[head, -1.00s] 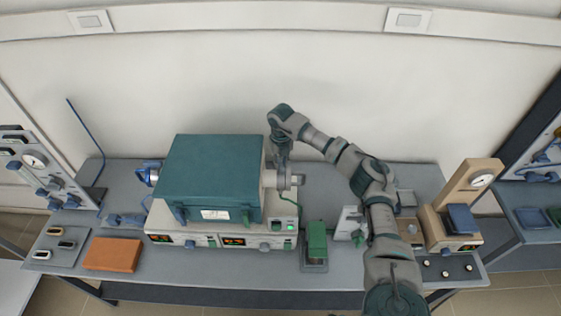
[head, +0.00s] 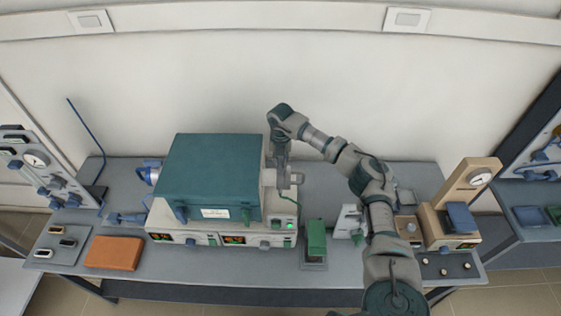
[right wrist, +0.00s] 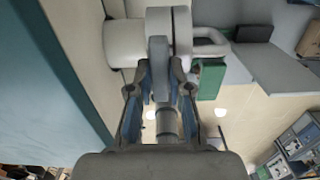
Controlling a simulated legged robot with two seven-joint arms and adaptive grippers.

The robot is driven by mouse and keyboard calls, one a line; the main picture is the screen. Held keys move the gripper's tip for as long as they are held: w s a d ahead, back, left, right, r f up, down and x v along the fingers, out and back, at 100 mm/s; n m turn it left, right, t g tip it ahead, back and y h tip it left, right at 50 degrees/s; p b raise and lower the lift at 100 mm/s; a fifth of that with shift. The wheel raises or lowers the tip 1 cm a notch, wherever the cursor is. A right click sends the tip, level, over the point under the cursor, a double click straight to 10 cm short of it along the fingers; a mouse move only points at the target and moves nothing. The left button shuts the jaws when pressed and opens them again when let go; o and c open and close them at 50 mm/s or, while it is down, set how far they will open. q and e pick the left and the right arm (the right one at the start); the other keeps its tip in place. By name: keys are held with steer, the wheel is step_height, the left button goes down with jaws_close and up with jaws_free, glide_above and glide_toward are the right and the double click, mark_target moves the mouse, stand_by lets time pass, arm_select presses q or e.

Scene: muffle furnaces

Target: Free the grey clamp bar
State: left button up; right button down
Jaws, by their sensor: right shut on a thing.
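The grey clamp bar (right wrist: 159,68) shows in the right wrist view as an upright, round-ended bar across the pale cylinder end (right wrist: 166,30) of the furnace tube. My right gripper (right wrist: 160,84) is shut on the bar, with one finger on each side of it. In the head view my right gripper (head: 281,168) reaches down at the right end of the teal-topped furnace (head: 210,172), by the grey tube end (head: 294,180). There the bar is too small and covered to tell apart. My left gripper is in neither view.
A green block-like device (head: 316,238) stands right of the furnace. An orange slab (head: 114,253) lies on the bench at the left. A beige press with a dial (head: 465,200) stands at the right. The back wall is close behind the bench.

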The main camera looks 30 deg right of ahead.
mark_target(281, 162)
steer(key=c, duration=1.1)
jaws_free()
steer(key=shift+d, duration=0.1)
steer(key=shift+r, duration=0.15)
step_height(281, 162, up, 11)
steer(key=shift+w+r, duration=0.1)
steer(key=shift+r, duration=0.1)
